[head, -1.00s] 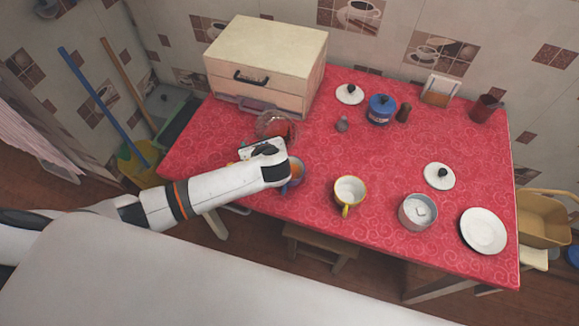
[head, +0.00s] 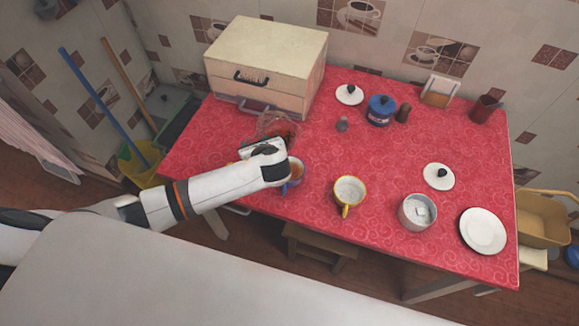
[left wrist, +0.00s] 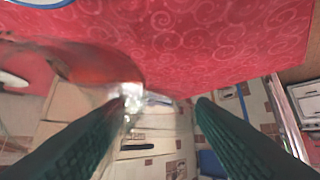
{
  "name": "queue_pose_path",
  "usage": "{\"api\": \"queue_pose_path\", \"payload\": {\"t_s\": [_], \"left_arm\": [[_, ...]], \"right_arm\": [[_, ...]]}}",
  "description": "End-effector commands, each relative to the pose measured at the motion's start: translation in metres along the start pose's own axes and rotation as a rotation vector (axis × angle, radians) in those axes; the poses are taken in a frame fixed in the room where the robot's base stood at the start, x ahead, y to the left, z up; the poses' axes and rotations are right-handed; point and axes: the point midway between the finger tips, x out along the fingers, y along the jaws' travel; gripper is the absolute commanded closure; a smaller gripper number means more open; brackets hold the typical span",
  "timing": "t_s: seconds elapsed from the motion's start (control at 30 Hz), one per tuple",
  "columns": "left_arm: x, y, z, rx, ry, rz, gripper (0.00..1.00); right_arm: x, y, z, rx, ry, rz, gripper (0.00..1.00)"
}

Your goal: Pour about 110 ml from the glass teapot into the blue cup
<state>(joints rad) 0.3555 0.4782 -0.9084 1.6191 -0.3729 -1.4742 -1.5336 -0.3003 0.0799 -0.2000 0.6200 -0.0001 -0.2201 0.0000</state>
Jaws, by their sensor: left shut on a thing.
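The glass teapot (head: 272,124), clear with red-brown liquid, is partly hidden behind my left gripper in the head view. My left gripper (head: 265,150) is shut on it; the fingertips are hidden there. In the left wrist view, the teapot's reddish glass (left wrist: 90,66) is tilted, with its clear handle part beside the fingers (left wrist: 167,98). The blue cup (head: 298,178) stands on the table just right of my wrist, partly covered by it, with orange-brown liquid inside. I cannot see the spout or a stream clearly. My right gripper is not in view.
A yellow cup (head: 347,194), a grey pot (head: 415,216) and a white plate (head: 483,231) stand to the right on the red tablecloth (head: 380,165). A cream drawer box (head: 262,62) stands behind the teapot.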

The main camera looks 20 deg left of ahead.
Motion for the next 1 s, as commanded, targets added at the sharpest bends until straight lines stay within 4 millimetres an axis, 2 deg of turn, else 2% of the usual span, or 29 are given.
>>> {"api": "queue_pose_path", "payload": {"t_s": [0.03, 0.33, 0.6, 0.77, 1.0], "left_arm": [[-0.002, 0.001, -0.005, -0.003, -0.006, 0.002, 1.00], [-0.005, 0.001, -0.015, -0.004, -0.132, 0.002, 1.00], [0.000, 0.001, -0.024, -0.004, -0.297, 0.002, 1.00], [0.023, 0.002, -0.017, -0.003, -0.417, 0.001, 1.00], [0.039, 0.003, -0.025, -0.002, -0.585, 0.004, 1.00]], "right_arm": [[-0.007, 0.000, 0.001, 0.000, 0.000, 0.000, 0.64], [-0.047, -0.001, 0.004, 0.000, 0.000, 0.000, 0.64], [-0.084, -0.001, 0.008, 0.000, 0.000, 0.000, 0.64], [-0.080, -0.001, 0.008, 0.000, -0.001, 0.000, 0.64], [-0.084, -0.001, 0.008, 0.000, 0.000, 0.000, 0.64]]}}
